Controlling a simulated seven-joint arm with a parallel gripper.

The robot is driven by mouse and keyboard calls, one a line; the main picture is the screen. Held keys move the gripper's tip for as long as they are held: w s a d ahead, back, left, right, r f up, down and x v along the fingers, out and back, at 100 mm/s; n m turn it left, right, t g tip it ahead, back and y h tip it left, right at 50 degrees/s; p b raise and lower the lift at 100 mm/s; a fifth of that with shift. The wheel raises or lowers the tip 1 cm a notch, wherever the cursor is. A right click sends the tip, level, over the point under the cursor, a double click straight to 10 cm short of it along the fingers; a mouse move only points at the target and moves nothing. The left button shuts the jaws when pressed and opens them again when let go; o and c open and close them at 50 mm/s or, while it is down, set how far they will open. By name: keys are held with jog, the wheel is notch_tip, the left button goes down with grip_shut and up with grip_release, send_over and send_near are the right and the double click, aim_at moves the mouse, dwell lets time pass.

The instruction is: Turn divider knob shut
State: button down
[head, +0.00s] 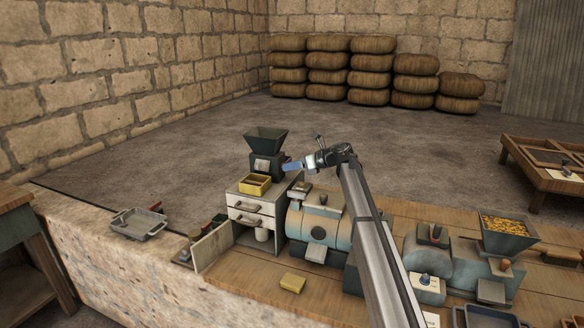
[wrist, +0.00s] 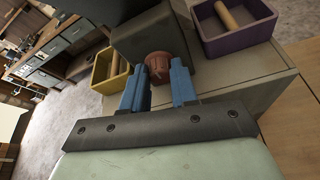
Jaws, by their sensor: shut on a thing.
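The divider knob (wrist: 158,66) is reddish-brown and ridged, and it sits on the face of a dark grey box (wrist: 150,38) in the wrist view. My gripper (wrist: 157,72) has one blue finger on each side of the knob and is shut on it. In the head view my gripper (head: 287,166) reaches from the right to the grey hopper machine (head: 266,141) on top of the cabinet. The knob cannot be made out there. The knob's turn position cannot be read.
A yellow tray (head: 255,184) stands in front of the hopper machine; it also shows in the wrist view (wrist: 108,72). A purple tray (wrist: 235,27) stands at the other side. The cabinet (head: 258,211) has an open door. A teal machine (head: 316,226) stands just right.

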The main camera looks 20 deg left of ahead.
jog(key=c, duration=0.9)
grip_release()
jog(key=shift+o, duration=0.2)
jog(key=v, duration=1.3)
jog(key=shift+d, duration=0.35)
jog(key=shift+w+d+r, duration=0.1)
jog(key=shift+r, duration=0.05)
